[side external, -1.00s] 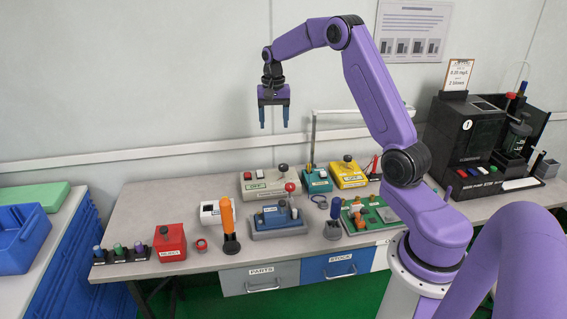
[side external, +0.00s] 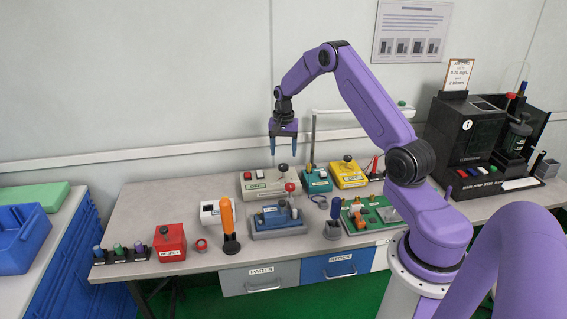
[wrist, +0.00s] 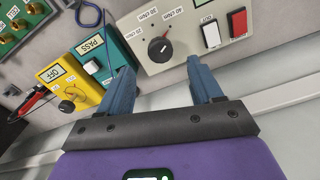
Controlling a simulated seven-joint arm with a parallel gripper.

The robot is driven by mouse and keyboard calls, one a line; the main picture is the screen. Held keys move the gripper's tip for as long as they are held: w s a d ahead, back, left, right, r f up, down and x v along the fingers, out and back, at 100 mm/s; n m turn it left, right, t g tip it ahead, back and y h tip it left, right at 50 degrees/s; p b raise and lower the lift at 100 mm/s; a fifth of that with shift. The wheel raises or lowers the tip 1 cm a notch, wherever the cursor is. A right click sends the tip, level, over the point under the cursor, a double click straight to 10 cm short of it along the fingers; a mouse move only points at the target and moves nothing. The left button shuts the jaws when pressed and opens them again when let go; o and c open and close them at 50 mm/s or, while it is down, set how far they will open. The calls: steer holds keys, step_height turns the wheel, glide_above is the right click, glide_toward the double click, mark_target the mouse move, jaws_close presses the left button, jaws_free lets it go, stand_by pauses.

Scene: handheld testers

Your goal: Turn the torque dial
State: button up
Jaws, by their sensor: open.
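The torque dial is a round black knob with a pale pointer line, (wrist: 160,48) in the wrist view, surrounded by cNm marks on a beige tester box (wrist: 190,28). In the side view the dial (side external: 283,167) is on top of the same box (side external: 262,192) at the back of the bench. My gripper (side external: 284,152) points down above the dial, open and empty. In the wrist view its two blue fingers (wrist: 160,78) are spread, with the dial beyond the gap between them and apart from both.
The beige box also carries a red switch (wrist: 237,22) and a white switch (wrist: 211,35). Beside it are a teal tester (side external: 317,180) and a yellow meter (side external: 348,174). A blue tester (side external: 278,220) with a red-balled lever (side external: 291,187) stands in front. A thin rail rises behind.

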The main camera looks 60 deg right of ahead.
mark_target(283, 165)
step_height(283, 165, down, 6)
steer(key=shift+r, duration=0.1)
stand_by(0.4)
steer(key=c, duration=1.1)
steer(key=shift+o, duration=0.2)
steer(key=shift+n, duration=0.3)
steer(key=n, duration=0.5)
steer(key=shift+r, duration=0.1)
steer(key=n, duration=0.6)
